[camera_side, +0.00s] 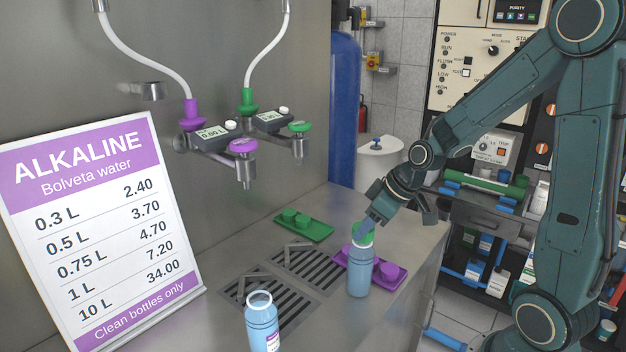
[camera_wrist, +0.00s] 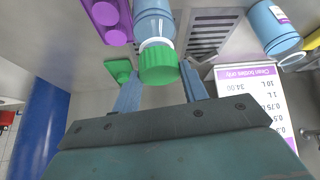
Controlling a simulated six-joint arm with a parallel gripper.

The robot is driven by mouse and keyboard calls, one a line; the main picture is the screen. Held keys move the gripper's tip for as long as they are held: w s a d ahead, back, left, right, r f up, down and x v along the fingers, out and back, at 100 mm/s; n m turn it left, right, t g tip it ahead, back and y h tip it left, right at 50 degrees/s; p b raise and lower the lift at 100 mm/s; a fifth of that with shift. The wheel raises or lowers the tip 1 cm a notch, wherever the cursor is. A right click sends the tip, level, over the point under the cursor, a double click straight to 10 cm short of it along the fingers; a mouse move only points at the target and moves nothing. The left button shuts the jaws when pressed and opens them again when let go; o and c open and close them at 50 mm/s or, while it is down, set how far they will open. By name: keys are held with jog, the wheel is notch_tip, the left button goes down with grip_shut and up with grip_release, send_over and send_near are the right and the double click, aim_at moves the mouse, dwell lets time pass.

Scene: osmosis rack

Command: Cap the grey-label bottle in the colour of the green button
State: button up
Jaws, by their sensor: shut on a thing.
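A blue bottle (camera_side: 359,276) stands upright on the counter at the front edge of the purple tray; no label shows on its visible side. A green cap (camera_side: 363,236) is at its mouth, between the fingers of my gripper (camera_side: 366,224). In the wrist view the green cap (camera_wrist: 158,66) lines up with the bottle's white neck (camera_wrist: 155,43); whether it is fully seated I cannot tell. A second blue bottle (camera_side: 261,322), open at the top, stands nearer, with a white and purple label. The green button (camera_side: 299,127) is on the right tap.
A green tray (camera_side: 318,233) with green caps lies behind. A purple tray (camera_side: 397,283) with purple caps lies beside the bottle. Slotted drain grates (camera_side: 290,300) are in the counter. The price sign (camera_side: 100,230) stands at left; a purple button (camera_side: 243,145) is on the left tap.

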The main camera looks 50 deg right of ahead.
jog(key=shift+f, duration=0.45)
dwell(0.7)
jog(key=shift+r, duration=0.15)
dwell(0.5)
jog(key=o, duration=1.6)
jog(key=shift+r, duration=0.15)
jog(key=shift+r, duration=2.85)
